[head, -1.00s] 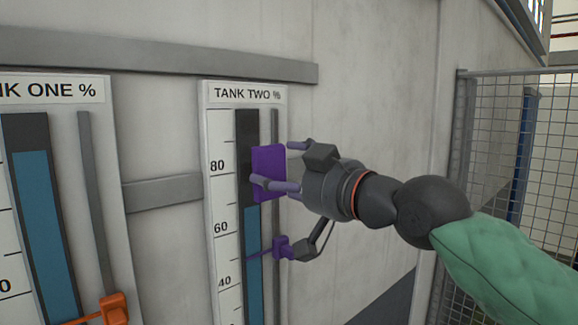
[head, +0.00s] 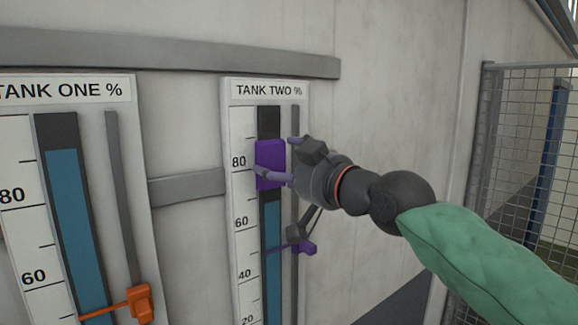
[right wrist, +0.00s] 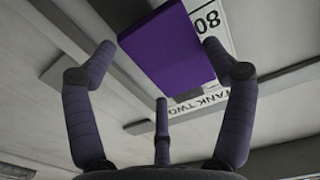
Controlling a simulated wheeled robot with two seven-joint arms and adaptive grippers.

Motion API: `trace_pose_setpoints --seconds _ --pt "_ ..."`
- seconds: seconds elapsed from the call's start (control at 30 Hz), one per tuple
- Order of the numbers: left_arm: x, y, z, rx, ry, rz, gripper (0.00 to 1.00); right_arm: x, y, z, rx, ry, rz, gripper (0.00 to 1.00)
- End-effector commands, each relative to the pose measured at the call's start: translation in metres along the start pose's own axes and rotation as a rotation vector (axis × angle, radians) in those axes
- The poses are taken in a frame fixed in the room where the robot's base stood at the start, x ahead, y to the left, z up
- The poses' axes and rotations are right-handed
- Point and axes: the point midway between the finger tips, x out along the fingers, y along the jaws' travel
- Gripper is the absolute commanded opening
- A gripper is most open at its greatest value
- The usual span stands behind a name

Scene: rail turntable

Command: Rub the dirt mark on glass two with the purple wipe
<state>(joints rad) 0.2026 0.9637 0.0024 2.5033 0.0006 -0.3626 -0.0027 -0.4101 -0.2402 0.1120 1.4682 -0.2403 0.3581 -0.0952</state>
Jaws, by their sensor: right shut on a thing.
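The purple wipe (head: 270,163) is a flat rectangular pad, held by my right gripper (head: 277,156) in front of the upper part of glass two (head: 270,122), near the 80 mark. I cannot tell whether it touches the glass. In the right wrist view the wipe (right wrist: 165,48) sits between the gripper's fingers (right wrist: 160,47). Glass two is a dark upright gauge with blue (head: 272,222) showing below the wipe, under the label TANK TWO %. No dirt mark shows on the visible glass; what lies behind the wipe is hidden. My left gripper is not in view.
A purple pointer (head: 304,248) sits on the rail right of glass two, below my right gripper. Tank one's gauge (head: 70,200), with an orange pointer (head: 140,303), stands at left. A mesh fence (head: 520,150) is at right; bare wall lies between.

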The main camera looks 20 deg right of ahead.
Motion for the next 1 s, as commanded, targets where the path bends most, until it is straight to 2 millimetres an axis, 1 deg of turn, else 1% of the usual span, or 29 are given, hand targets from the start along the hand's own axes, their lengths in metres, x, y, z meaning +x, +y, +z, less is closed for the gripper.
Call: trace_pose_setpoints --seconds 0.57,1.0 --pt "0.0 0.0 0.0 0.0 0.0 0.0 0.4 0.0005 0.0 -0.0002 0.0 0.001 0.0 0.58" --pt "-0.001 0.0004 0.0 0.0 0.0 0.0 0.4 0.0074 0.0 -0.0003 0.0 0.0 0.0 0.58"
